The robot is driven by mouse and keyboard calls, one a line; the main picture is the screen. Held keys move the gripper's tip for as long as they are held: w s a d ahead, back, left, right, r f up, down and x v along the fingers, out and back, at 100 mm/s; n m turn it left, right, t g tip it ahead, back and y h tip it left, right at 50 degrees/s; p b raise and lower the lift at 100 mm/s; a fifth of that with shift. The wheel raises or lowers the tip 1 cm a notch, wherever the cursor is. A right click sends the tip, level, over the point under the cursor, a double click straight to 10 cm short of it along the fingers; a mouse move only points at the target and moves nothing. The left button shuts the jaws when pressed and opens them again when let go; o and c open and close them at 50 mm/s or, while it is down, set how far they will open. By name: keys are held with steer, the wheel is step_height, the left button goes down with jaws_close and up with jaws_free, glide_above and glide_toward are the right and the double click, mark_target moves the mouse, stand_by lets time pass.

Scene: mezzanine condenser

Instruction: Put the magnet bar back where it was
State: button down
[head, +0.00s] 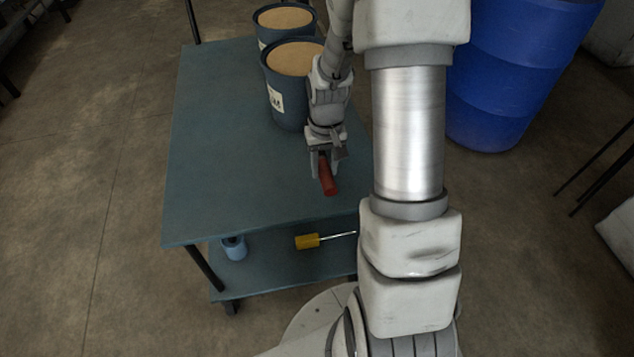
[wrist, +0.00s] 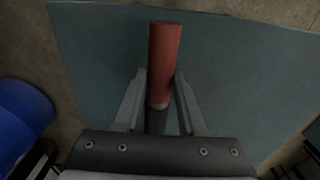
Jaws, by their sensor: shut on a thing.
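The magnet bar, with a red end (head: 328,179), is in my gripper (head: 323,164). In the wrist view the red end of the bar (wrist: 164,60) points away between the two fingers, and a dark grey part (wrist: 157,120) lies nearer the palm. My gripper (wrist: 160,103) is shut on the bar. The bar is over the right front part of the blue-grey cart top (head: 225,165). I cannot tell whether the bar touches the cart top.
Two dark buckets with tan tops (head: 286,118) (head: 264,42) stand at the back right of the cart top. A yellow-handled tool (head: 307,241) and a blue container (head: 235,249) are on the lower shelf. A blue barrel (head: 515,70) stands to the right. The cart top's left side is clear.

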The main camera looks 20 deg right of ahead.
mark_target(317, 188)
steer(key=shift+w+a+f, duration=0.5)
steer(key=shift+a, duration=0.15)
steer(key=shift+f+b, duration=0.95)
steer(key=shift+f, duration=1)
steer(key=shift+f, duration=0.1)
steer(key=c, duration=0.5)
jaws_free()
